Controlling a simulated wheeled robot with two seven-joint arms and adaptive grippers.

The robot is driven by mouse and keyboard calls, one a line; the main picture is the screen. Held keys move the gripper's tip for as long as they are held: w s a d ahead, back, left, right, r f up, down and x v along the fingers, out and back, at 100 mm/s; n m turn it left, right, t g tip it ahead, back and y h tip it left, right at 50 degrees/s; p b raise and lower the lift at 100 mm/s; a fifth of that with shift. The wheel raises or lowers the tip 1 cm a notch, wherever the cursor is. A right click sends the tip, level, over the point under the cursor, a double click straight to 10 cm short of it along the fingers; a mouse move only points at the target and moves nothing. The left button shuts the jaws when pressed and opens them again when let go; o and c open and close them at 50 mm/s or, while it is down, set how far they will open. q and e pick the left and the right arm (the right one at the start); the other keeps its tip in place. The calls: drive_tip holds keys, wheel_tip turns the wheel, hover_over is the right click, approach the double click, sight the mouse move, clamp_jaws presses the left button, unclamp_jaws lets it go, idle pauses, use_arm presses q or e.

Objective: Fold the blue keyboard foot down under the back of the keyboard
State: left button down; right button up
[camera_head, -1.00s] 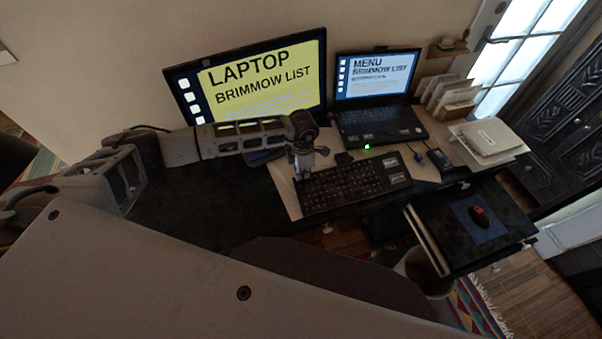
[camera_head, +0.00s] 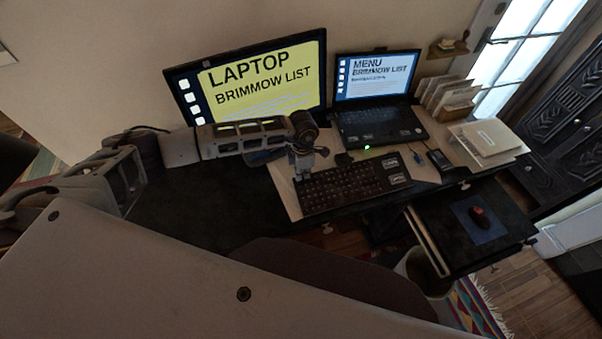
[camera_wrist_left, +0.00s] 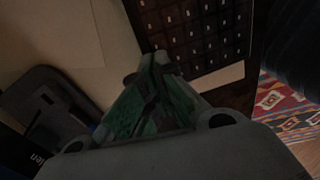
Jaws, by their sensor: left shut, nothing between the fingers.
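The black keyboard (camera_head: 355,186) lies on the desk in front of the laptop, on a pale sheet. Its near-left part also shows at the top of the left wrist view (camera_wrist_left: 195,35). My left gripper (camera_head: 303,176) is above the keyboard's left end, pointing down. In the left wrist view its fingers (camera_wrist_left: 155,62) are together with nothing between them, close to the keyboard's corner. My right gripper is not in view.
A monitor (camera_head: 262,85) stands behind my left arm, and an open laptop (camera_head: 377,90) stands behind the keyboard. A dark mouse (camera_head: 438,160) and papers (camera_head: 490,138) are to the right.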

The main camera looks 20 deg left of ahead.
use_arm(q)
drive_tip(key=shift+w+a+b, duration=0.3)
drive_tip(key=shift+w, duration=0.1)
idle(0.6)
drive_tip(key=shift+w+a+b, duration=0.3)
drive_tip(key=shift+w, duration=0.1)
idle(0.5)
drive_tip(key=shift+w+a+f+b, duration=0.1)
drive_tip(key=shift+w+a+b, duration=0.2)
drive_tip(key=shift+w+b, duration=0.15)
idle(0.6)
drive_tip(key=shift+w+a, duration=0.2)
drive_tip(key=shift+w, duration=0.15)
idle(0.6)
drive_tip(key=shift+f+b, duration=0.65)
drive_tip(key=shift+b, duration=0.05)
idle(0.6)
drive_tip(key=shift+f+b, duration=0.75)
drive_tip(key=shift+f, duration=0.15)
idle(0.6)
drive_tip(key=shift+w+a+b, duration=0.4)
drive_tip(key=shift+w+b, duration=0.05)
drive_tip(key=shift+w, duration=0.15)
drive_tip(key=shift+r, duration=0.2)
idle(0.5)
